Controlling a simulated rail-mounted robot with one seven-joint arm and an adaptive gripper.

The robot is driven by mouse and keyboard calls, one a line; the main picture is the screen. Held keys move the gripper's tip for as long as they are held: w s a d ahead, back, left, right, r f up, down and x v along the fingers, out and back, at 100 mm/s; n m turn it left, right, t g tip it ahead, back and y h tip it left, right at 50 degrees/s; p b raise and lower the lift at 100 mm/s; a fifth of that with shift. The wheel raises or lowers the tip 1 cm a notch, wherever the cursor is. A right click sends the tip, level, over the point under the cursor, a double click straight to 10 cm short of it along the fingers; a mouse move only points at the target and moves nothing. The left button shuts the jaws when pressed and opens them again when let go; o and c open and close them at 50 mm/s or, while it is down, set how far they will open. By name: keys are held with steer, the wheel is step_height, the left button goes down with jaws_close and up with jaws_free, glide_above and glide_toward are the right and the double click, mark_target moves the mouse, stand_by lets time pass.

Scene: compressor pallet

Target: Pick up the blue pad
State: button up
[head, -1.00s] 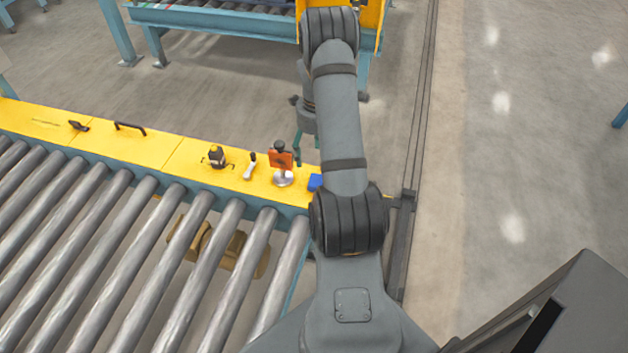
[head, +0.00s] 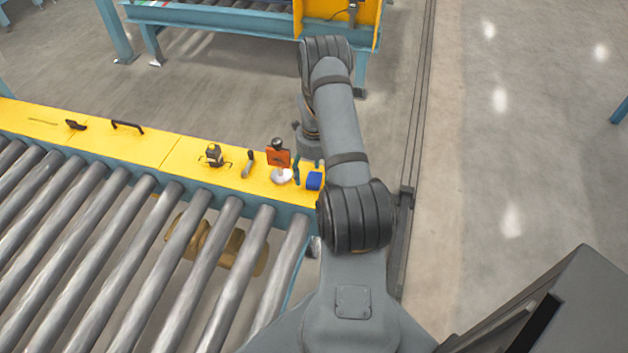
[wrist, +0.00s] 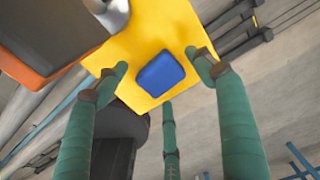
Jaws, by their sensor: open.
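The blue pad (head: 314,180) lies on the right end of the yellow ledge in the head view, beside my arm. In the wrist view the blue pad (wrist: 161,74) shows as a rounded block on the yellow surface, between and beyond my green fingers. My gripper (wrist: 160,78) is open, with fingers to the left and right of the pad and a further finger below it. No finger visibly touches the pad. In the head view my gripper (head: 309,168) is partly hidden by my arm, with green fingers showing just beside the pad.
An orange block and round metal part (head: 280,165) stand just left of the pad. A small handled tool (head: 248,165) and a dark fitting (head: 214,155) lie farther left on the yellow ledge (head: 175,155). Metal rollers (head: 120,260) run along its near side. Open floor lies to the right.

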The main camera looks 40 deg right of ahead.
steer(key=c, duration=0.4)
steer(key=c, duration=0.7)
steer(key=shift+c, duration=0.2)
